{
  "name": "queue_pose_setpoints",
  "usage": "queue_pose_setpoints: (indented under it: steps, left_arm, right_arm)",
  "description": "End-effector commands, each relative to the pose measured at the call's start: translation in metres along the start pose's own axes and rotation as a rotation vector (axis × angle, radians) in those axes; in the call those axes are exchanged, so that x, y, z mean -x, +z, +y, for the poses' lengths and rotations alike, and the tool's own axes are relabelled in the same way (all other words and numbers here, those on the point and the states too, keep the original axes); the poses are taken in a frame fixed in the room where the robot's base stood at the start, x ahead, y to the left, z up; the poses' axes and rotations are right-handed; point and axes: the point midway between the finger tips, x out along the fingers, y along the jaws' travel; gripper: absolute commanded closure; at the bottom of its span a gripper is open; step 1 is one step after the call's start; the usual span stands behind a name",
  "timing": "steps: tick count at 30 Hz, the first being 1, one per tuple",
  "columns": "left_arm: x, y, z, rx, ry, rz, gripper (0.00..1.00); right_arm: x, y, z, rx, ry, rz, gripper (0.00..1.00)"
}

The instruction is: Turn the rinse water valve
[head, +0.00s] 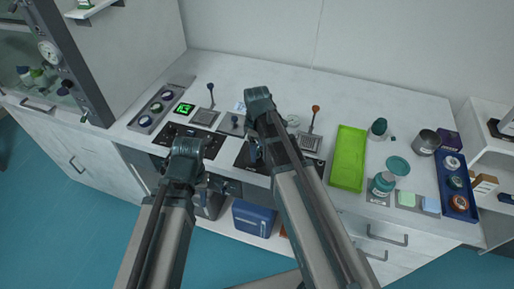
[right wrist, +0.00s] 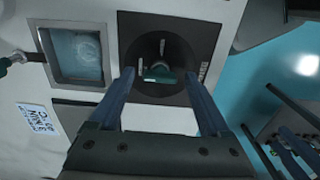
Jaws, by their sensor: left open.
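The valve has a teal handle (right wrist: 160,74) in a round dark recess on a square black plate (right wrist: 207,40). Small light marks surround the handle, and lettering on the plate's right side is too small to read surely. My right gripper (right wrist: 159,77) is open. In the right wrist view its two blue fingers point at the plate, one on each side of the handle, with a visible gap to it. In the head view my right gripper (head: 256,152) is over the front of the counter and its arm hides the handle. My left gripper (head: 222,186) is open and empty in front of the counter edge.
A square basin (right wrist: 82,54) lies left of the valve plate. A green tray (head: 348,158), jars and a blue tray (head: 440,190) stand to the right. A blue bin (head: 253,218) is below.

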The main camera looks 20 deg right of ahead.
Motion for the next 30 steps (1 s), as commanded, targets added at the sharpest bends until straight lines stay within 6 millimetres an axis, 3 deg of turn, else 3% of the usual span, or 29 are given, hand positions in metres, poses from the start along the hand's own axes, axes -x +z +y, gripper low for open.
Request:
queue_pose_setpoints:
  steps: [14,20,30]
  left_arm:
    - [0.007,0.0,-0.001,0.0,0.0,0.0,0.59]
    - [0.025,0.002,-0.002,0.0,0.0,0.0,0.59]
    - [0.075,0.004,-0.007,0.0,0.0,0.0,0.59]
  right_arm:
    - [0.007,0.0,0.0,-0.001,0.0,0.0,0.18]
    - [0.026,0.0,0.0,-0.001,0.0,0.0,0.18]
    - [0.076,0.0,0.0,-0.001,0.0,0.0,0.18]
